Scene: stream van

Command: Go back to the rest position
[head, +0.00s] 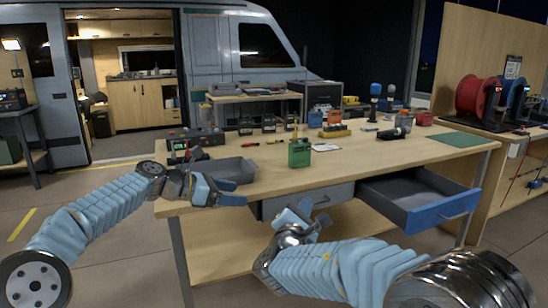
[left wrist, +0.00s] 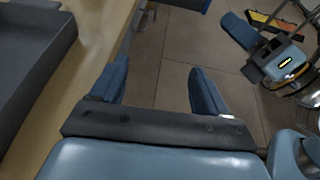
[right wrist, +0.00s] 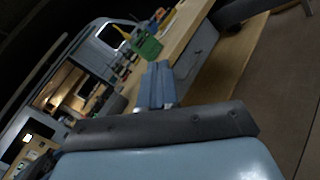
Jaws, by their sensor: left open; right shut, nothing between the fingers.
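My left gripper (head: 228,192) is at the front left edge of the workbench, next to a grey tray. In the left wrist view my left gripper (left wrist: 156,88) has its two blue fingers well apart, with only floor and the bench edge between them. My right gripper (head: 308,212) is in front of the bench, below the tabletop and near the drawers. In the right wrist view my right gripper (right wrist: 155,85) has its fingers together with nothing between them. Both grippers are empty.
The workbench (head: 400,158) bears a grey tray (head: 228,170), a green box (head: 299,153) and several small items. An open drawer with a blue front (head: 440,213) juts out at the right. A closed drawer (head: 318,198) sits beside it. Floor at the left is clear.

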